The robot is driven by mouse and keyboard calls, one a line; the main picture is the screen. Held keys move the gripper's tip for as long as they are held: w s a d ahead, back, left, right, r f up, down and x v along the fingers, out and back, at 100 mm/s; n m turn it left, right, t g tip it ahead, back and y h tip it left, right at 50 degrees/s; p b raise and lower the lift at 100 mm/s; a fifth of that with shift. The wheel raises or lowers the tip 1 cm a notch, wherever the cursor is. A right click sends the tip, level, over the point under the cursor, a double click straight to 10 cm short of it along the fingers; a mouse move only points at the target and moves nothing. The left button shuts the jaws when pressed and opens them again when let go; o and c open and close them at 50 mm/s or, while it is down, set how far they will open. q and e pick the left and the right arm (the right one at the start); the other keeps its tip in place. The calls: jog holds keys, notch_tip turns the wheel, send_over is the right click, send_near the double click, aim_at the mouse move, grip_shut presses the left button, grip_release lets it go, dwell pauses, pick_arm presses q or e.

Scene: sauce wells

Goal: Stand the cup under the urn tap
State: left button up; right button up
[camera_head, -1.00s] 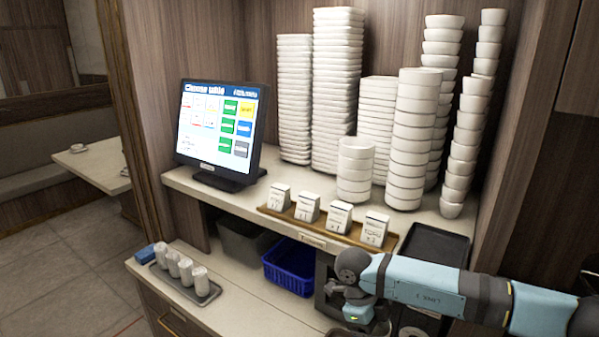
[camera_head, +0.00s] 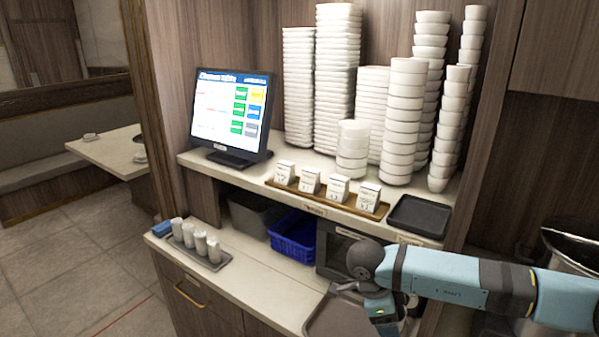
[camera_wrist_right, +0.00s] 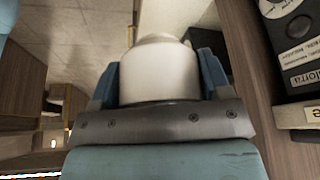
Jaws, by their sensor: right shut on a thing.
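My right gripper (camera_wrist_right: 158,82) is shut on a white, rounded cup (camera_wrist_right: 160,70), with one blue finger on each side of it in the right wrist view. In the head view my right gripper (camera_head: 383,312) is low at the right, over the front of the lower counter; the cup is mostly hidden there. A large metal vessel with a dark rim (camera_head: 572,245), possibly the urn, stands at the right edge. No tap can be made out. My left gripper is not in view.
A grey tray (camera_head: 335,318) lies on the lower counter beside my right gripper. A blue basket (camera_head: 293,236) and a tray of small white shakers (camera_head: 215,262) are further left. Stacks of white bowls (camera_head: 405,120), a screen (camera_head: 232,112) and a black tray (camera_head: 418,216) occupy the upper shelf.

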aim_at(405, 311)
jog(key=d+r+n+t, duration=0.1)
jog(key=n, duration=0.1)
jog(key=r+n+t, duration=0.1)
jog(key=n, duration=0.1)
jog(key=d+r+n, duration=0.1)
jog(key=n, duration=0.2)
jog(key=shift+s+d+t, duration=0.35)
jog(key=shift+t, duration=0.05)
jog(key=s+d+r+n+t+y, duration=0.2)
jog(key=r+n, duration=0.4)
jog(key=n, duration=0.7)
jog(key=s+y, duration=0.1)
jog(key=y, duration=0.1)
jog(key=shift+s+d+t+y, duration=0.15)
jog(key=shift+d+t+y, duration=0.15)
jog(key=shift+d, duration=0.1)
